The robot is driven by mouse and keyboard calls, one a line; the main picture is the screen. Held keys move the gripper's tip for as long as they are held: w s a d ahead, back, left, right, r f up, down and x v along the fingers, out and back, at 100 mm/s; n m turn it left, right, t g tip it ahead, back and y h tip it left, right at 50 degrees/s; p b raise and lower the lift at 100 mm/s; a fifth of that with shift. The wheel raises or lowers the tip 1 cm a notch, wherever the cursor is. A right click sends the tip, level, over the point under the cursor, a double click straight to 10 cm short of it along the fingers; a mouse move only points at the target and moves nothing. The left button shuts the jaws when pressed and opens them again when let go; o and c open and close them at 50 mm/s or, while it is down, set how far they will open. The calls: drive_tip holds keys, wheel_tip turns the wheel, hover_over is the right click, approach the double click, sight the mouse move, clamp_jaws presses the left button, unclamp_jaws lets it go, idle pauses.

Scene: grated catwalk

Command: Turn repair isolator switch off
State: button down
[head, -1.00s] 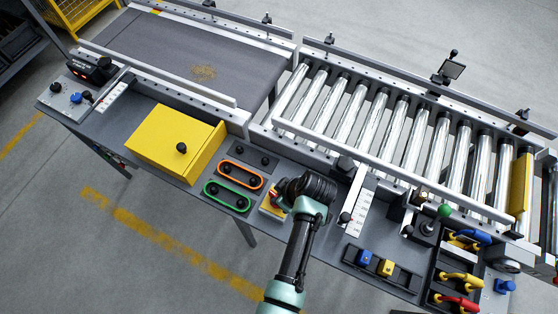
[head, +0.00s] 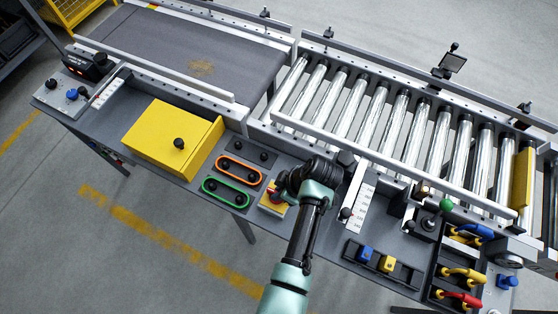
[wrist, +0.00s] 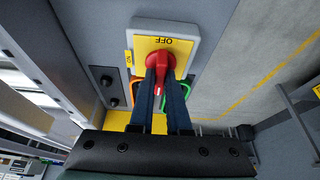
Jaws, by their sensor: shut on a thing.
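The repair isolator switch (head: 273,208) is a yellow plate with a red rotary handle, on the console's front panel, partly hidden behind my gripper (head: 283,187) in the head view. In the wrist view the yellow plate (wrist: 180,46) has a grey surround, with "OFF" upside down at its top and a small label at its left. The red handle (wrist: 158,58) runs down the picture from its hub, with a white mark at its lower part. My gripper (wrist: 160,80) is shut on this handle, one dark finger on each side.
Orange-ringed (head: 240,172) and green-ringed (head: 226,193) button pairs and a yellow box (head: 160,135) lie left of the switch. A white scale strip (head: 360,206) and blue and yellow switches stand right. Rollers (head: 360,110) lie behind; the floor in front is open.

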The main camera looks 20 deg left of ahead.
drive_tip(key=c, duration=0.9)
unclamp_jaws()
drive_tip(key=v, duration=1.3)
